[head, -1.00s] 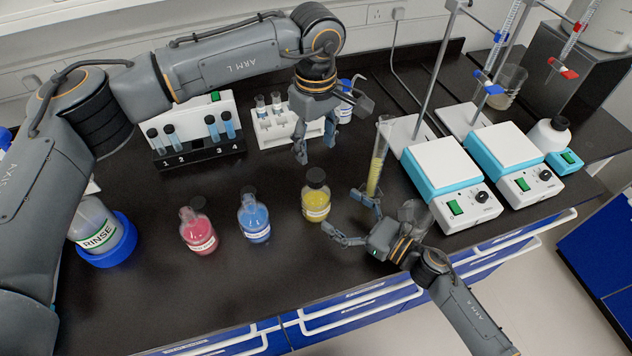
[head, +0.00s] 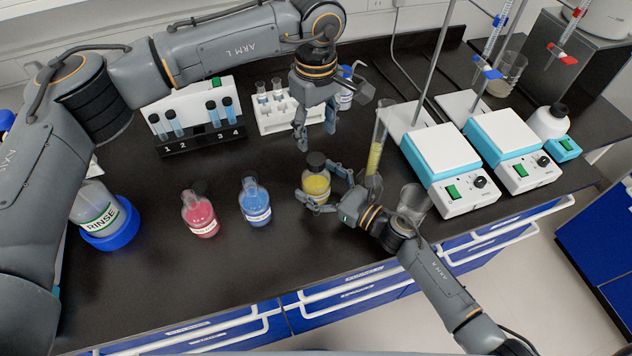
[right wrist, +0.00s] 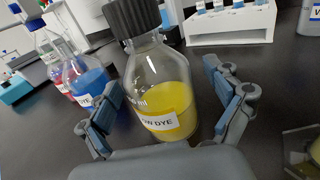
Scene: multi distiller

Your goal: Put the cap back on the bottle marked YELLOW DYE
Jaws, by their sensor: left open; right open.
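The bottle marked YELLOW DYE (head: 316,188) stands upright on the black bench, partly filled with yellow liquid. Its label also shows in the right wrist view (right wrist: 165,105). A black ribbed cap (head: 316,161) sits at the top of its neck; it shows large in the right wrist view (right wrist: 132,18). I cannot tell whether it is screwed tight. My right gripper (head: 320,184) is open, low at the bottle, with one finger on each side; the wrist view shows gaps beside the glass. My left gripper (head: 316,139) is open and empty, pointing down behind the cap.
A blue dye bottle (head: 255,204) and a red one (head: 200,216) stand to the left. A graduated cylinder with yellow liquid (head: 374,160) and an empty beaker (head: 412,203) are close on the right. A white tube rack (head: 275,122) stands behind. Bench in front is clear.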

